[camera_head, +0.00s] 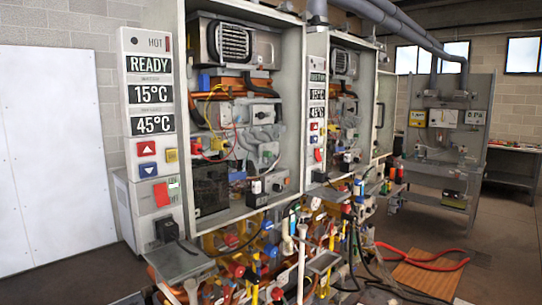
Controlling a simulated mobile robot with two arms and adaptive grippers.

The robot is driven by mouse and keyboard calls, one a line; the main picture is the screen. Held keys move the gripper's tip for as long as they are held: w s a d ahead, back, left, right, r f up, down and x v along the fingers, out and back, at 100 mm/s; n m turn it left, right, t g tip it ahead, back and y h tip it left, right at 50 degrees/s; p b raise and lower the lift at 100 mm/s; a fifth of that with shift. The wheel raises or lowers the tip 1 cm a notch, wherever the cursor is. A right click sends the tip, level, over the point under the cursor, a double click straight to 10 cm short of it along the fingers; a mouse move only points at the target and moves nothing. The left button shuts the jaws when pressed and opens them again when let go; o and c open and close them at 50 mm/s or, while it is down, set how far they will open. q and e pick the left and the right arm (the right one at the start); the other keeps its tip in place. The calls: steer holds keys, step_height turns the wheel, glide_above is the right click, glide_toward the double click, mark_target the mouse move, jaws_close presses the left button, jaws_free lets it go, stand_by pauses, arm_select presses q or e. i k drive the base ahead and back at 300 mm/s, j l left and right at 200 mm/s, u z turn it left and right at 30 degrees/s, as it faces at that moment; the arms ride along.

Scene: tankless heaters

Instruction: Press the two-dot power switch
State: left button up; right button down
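The near heater has a white control panel (149,95) on its left side. Its displays read READY, 15°C and 45°C. Low on that panel is a red power switch (161,194) beside small lettering. The second heater, further back, has a similar panel (317,95) with a smaller red switch (318,156). Dot marks are too small to make out on either, so I cannot tell which switch has two dots. Neither of my grippers is in view, and nothing is seen touching the switches.
Open heater cabinets show their inner parts. Below them is a dense cluster of coloured pipes and valves (268,262). A grey ledge (180,262) juts out under the near panel. Further right is a metal rack (452,150).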

mark_target(318, 158)
steer(key=i+l+z, duration=0.15)
steer(key=i, duration=0.4)
steer(key=i+l+z, duration=0.2)
steer(key=i, duration=0.35)
steer(key=i+l+z, duration=0.15)
steer(key=i, duration=0.4)
